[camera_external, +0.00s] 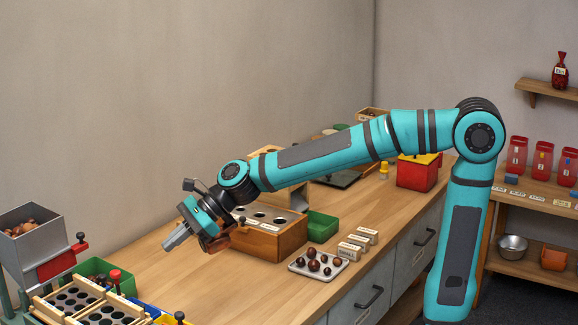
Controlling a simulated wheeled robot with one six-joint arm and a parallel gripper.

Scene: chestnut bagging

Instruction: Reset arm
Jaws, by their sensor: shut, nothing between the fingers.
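My gripper (176,238) is at the end of my teal arm, over the wooden workbench (165,264). It points down and to the left and is shut with nothing between the fingers. It is just left of a wooden box with round holes (277,240) in its top. My arm reaches from the right across the bench, bent at the elbow, and hides part of what stands behind it.
A tray of chestnuts (295,266) and small labelled boxes (350,251) lie near the front edge. A green bin (321,227) stands behind them. A grey hopper (38,248) and wooden hole racks (57,302) fill the left. A shelf (535,207) stands right.

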